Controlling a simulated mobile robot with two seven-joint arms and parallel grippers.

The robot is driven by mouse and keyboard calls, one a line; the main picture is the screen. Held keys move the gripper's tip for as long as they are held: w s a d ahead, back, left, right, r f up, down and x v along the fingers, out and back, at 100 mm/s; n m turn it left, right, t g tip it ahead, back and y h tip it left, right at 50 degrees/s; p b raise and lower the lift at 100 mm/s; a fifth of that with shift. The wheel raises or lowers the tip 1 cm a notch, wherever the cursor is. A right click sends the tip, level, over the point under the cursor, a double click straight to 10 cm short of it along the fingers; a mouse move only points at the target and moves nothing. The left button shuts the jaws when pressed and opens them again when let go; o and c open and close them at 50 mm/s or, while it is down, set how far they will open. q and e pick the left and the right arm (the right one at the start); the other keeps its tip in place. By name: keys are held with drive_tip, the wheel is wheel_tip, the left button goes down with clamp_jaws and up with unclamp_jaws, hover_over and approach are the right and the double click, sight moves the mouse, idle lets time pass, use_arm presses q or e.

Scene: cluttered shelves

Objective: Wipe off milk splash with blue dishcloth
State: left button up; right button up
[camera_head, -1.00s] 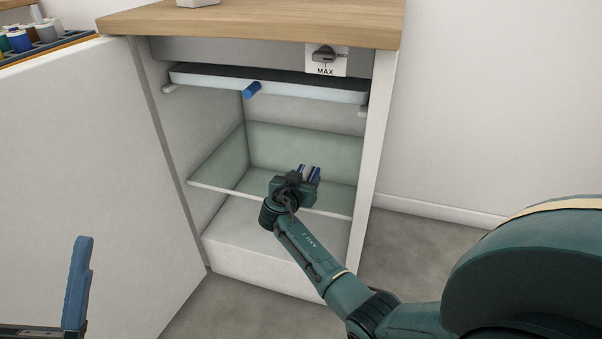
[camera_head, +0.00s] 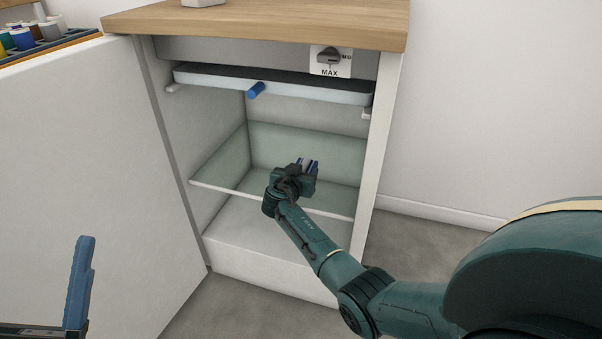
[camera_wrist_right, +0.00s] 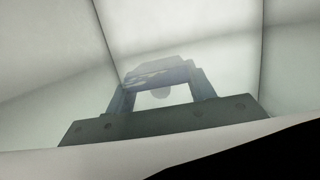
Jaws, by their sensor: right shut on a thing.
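My right gripper (camera_head: 307,166) reaches into the open fridge, just above the glass shelf (camera_head: 225,192). In the right wrist view, its two fingers (camera_wrist_right: 161,90) stand apart with a flat grey-blue piece (camera_wrist_right: 165,66) across their tips. This looks like the dishcloth, dulled by the haze of the glass, and the gripper is shut on it. Pale patches beside the tips may be milk, but I cannot tell. No milk splash shows clearly in the head view. One blue finger of my left gripper (camera_head: 79,285) stands at the lower left; its opening is not visible.
The fridge door (camera_head: 85,170) stands open at the left. A dial (camera_head: 329,57) sits at the upper right. The fridge's right side wall (camera_head: 379,150) is close to my arm.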

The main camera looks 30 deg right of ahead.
sight(304, 168)
drive_tip(key=shift+s+d+f, duration=0.25)
drive_tip(key=shift+s+f, duration=0.05)
drive_tip(key=shift+f, duration=0.15)
drive_tip(key=shift+r+p, duration=0.35)
wheel_tip(304, 168, up, 6)
drive_tip(key=p, duration=0.3)
drive_tip(key=shift+w+r+p, duration=0.1)
drive_tip(key=shift+w+p, duration=0.05)
drive_tip(key=shift+p, duration=0.25)
drive_tip(key=shift+r, duration=0.2)
